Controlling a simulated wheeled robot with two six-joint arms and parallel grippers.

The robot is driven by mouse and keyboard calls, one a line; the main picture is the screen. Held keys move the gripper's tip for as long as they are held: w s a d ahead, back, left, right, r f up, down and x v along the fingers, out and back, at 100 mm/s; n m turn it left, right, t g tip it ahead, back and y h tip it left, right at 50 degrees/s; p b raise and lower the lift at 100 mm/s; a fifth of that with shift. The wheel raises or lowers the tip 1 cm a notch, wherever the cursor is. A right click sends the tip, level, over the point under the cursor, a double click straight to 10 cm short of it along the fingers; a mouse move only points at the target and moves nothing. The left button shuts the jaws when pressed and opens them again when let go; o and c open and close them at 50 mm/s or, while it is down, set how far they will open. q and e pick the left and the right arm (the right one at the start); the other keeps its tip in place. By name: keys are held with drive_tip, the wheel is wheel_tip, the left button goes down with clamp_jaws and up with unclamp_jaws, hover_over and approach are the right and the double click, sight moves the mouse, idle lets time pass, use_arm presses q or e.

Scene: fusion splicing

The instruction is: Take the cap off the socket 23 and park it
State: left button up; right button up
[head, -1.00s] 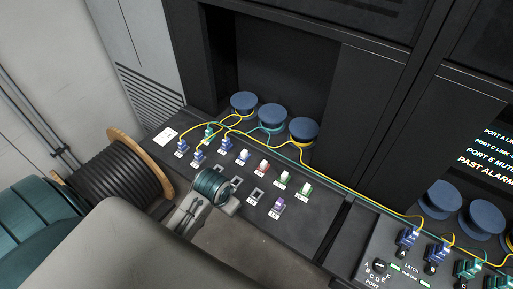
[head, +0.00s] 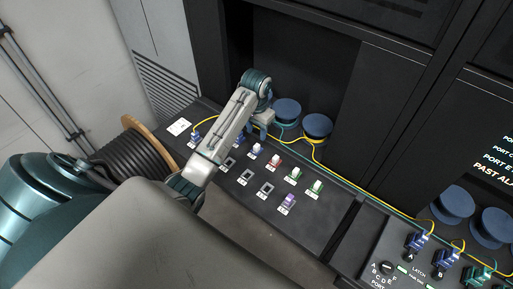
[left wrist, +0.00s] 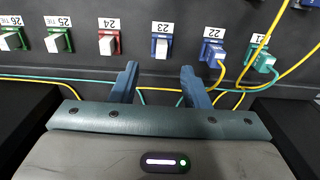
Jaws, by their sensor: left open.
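Socket 23 is a blue socket with a white cap (left wrist: 161,47) in it, under the label 23 in the left wrist view. In the head view the same white-capped blue socket (head: 256,149) sits in the back row, just right of my left arm. My left gripper (left wrist: 160,84) is open and empty. Its two blue fingers are spread on either side of socket 23's column, apart from the cap. In the head view the left gripper (head: 262,122) is over the back of the panel, its fingers partly hidden. My right gripper is not in view.
Socket 22 (left wrist: 213,53) beside it holds a blue plug with a yellow cable. Yellow and teal cables run behind the fingers. Empty frames (head: 246,177) and a purple socket (head: 288,202) form the front row. Blue spools (head: 317,125) stand behind.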

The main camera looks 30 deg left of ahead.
sight(257, 145)
use_arm(q)
drive_tip(key=shift+w+a+r, duration=0.15)
drive_tip(key=shift+w+r, duration=0.15)
drive_tip(key=shift+r, duration=0.05)
drive_tip(key=shift+f+b, duration=0.3)
drive_tip(key=shift+f, duration=4.25)
drive_tip(key=shift+r+p, duration=0.1)
drive_tip(key=shift+p, duration=0.2)
clamp_jaws()
